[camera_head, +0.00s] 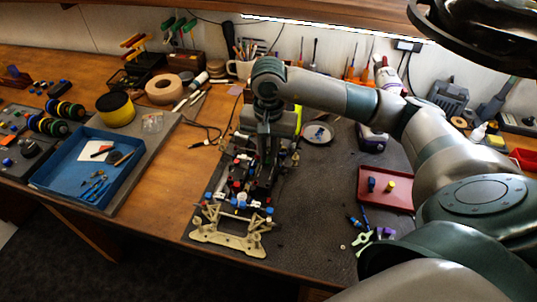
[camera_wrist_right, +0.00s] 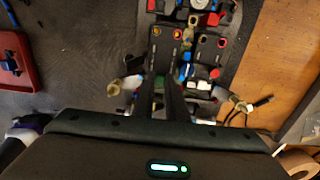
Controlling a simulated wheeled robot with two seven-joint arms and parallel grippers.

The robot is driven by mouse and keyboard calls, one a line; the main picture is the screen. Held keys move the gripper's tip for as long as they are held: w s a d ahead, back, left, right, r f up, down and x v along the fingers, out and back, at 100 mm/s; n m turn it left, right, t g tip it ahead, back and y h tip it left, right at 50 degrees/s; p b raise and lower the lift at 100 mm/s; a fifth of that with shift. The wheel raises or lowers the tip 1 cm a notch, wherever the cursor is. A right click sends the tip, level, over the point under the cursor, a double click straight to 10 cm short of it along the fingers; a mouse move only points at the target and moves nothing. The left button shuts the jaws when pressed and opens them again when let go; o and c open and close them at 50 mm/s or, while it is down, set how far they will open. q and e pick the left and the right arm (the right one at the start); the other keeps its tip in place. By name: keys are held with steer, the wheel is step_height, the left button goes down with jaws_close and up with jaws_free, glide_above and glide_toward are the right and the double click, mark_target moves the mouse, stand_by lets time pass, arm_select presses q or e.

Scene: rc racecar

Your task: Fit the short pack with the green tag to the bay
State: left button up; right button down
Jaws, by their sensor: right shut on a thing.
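The car chassis (camera_head: 232,228) lies on the dark mat, its beige end toward me. Red, blue and white parts sit along its middle. My right gripper (camera_head: 264,178) points down over the chassis; its fingers (camera_wrist_right: 171,92) also show in the wrist view. It is shut on a dark part between the fingertips, mostly hidden by them. A black block (camera_wrist_right: 165,45) with a red and a yellow ring lies just beyond the fingertips. I cannot tell whether it is the held part. Small green spots show near the fingers, but I cannot make out a tag or the bay. My left gripper is out of view.
A red tray (camera_head: 385,205) with small parts stands right of the chassis. A blue tray (camera_head: 55,170) with tools is at the left. The mat right of the chassis is mostly clear.

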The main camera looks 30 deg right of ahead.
steer(key=shift+f, duration=0.2)
steer(key=c, duration=1.7)
jaws_free()
steer(key=shift+r, duration=0.1)
